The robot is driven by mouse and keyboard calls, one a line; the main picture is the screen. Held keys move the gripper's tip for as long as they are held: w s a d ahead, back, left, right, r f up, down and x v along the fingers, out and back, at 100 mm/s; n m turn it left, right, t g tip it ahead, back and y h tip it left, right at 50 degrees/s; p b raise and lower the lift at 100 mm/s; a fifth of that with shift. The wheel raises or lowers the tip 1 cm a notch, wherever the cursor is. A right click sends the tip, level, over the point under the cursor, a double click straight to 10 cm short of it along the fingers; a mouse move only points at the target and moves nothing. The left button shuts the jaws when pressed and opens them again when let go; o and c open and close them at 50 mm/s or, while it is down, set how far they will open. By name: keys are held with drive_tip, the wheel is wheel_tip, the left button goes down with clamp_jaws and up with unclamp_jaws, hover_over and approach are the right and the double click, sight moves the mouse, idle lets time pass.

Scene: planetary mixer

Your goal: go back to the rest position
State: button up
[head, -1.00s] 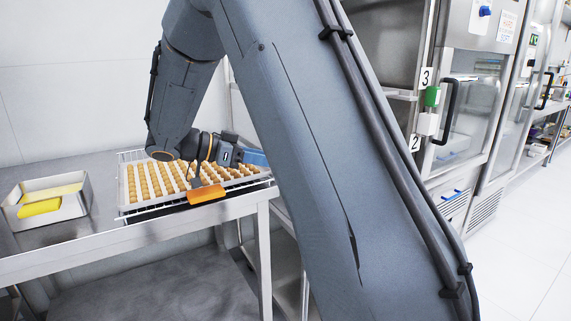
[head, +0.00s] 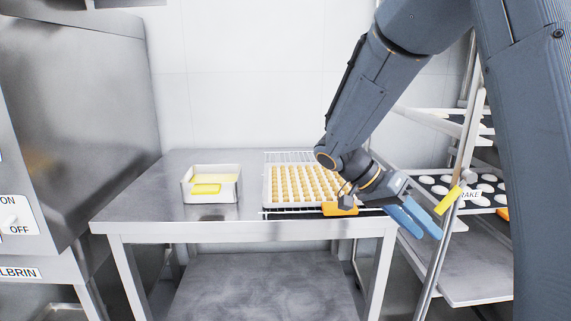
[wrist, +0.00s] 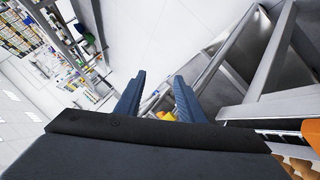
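My gripper (head: 424,232) hangs at the right end of the steel table in the head view, in front of the rack. Its two blue fingers point down and to the right. The wrist view shows my gripper (wrist: 160,76) with its fingers apart and nothing between them. The tray of small round brown pieces (head: 290,203) lies on the table to the left of my gripper, with an orange piece (head: 341,209) at its front edge. My wrist hides the tray's right side.
The steel table (head: 163,205) also holds a metal pan (head: 212,197) with yellow contents. A large metal machine (head: 70,120) stands at the left. A rack (head: 490,268) with trays of white pieces stands close behind my gripper. The wrist view shows open white floor (wrist: 145,35).

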drive_tip(key=s+a+f+n+t+y+p, duration=0.1)
drive_tip(key=s+a+n+y+p, duration=0.2)
drive_tip(key=s+a+n+y, duration=0.1)
drive_tip(key=s+a+f+n+t+y+p, duration=0.2)
drive_tip(key=s+a+n+y+p, duration=0.2)
drive_tip(key=s+a+n, duration=0.3)
drive_tip(key=s+n+y, duration=0.1)
drive_tip(key=s, duration=0.3)
drive_tip(key=shift+s+f+y, duration=0.15)
drive_tip(key=shift+s+y, duration=0.1)
drive_tip(key=shift+y, duration=0.05)
